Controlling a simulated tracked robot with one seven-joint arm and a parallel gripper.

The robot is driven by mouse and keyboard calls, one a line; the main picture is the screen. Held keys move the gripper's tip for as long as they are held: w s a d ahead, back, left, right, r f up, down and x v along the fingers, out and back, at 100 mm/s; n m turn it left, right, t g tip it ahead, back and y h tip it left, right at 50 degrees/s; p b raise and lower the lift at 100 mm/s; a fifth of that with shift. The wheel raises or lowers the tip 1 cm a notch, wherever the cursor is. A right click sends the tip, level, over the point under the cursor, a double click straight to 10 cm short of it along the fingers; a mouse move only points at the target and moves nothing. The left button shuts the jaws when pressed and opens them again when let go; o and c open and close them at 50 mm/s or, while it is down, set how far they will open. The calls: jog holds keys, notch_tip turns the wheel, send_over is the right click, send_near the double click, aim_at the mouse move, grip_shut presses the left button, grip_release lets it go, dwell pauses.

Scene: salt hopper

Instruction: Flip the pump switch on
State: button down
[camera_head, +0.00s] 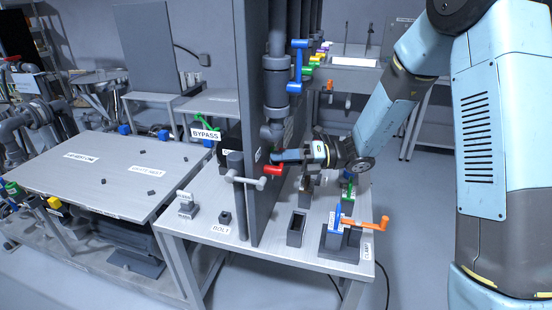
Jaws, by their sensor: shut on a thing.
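My gripper (276,156) reaches left from the end of the pale blue arm, with its fingertips close to the dark upright panel (250,70). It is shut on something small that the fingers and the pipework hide. I cannot make out a pump switch or read a label for one, so I cannot tell whether it is what the fingers hold or how it is set. A red handle end (273,170) on a grey pipe fitting shows just below the fingertips.
A blue valve handle (298,65) sits on the vertical pipe above the gripper. On the grey bench (215,235) stand an open square post (296,229) and a clamp with an orange handle (367,223). A green handle marked BYPASS (206,134) is left of the panel.

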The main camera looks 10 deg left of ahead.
jog(key=shift+d+r+n, duration=0.1)
jog(key=shift+d+n, duration=0.1)
jog(key=shift+n, duration=0.1)
jog(key=shift+s+r+n+h, duration=0.1)
jog(key=shift+r+n+h, duration=0.2)
jog(key=shift+n, duration=0.5)
jog(key=n, duration=0.1)
jog(key=s+n+t+h, duration=0.1)
jog(key=n, duration=0.1)
jog(key=shift+r+t, duration=0.3)
jog(key=shift+s+a+r+n+t+h, duration=0.1)
jog(key=shift+s+n+t+h, duration=0.3)
jog(key=shift+n, duration=0.55)
jog(key=shift+s+r+n+t+h, duration=0.15)
jog(key=shift+s+n+t, duration=0.3)
jog(key=shift+n, duration=0.5)
jog(key=shift+s+f, duration=0.1)
jog(key=shift+f, duration=0.05)
jog(key=c, duration=1.2)
grip_release()
jog(key=shift+o, duration=0.2)
jog(key=v, duration=1.3)
jog(key=shift+d, duration=0.35)
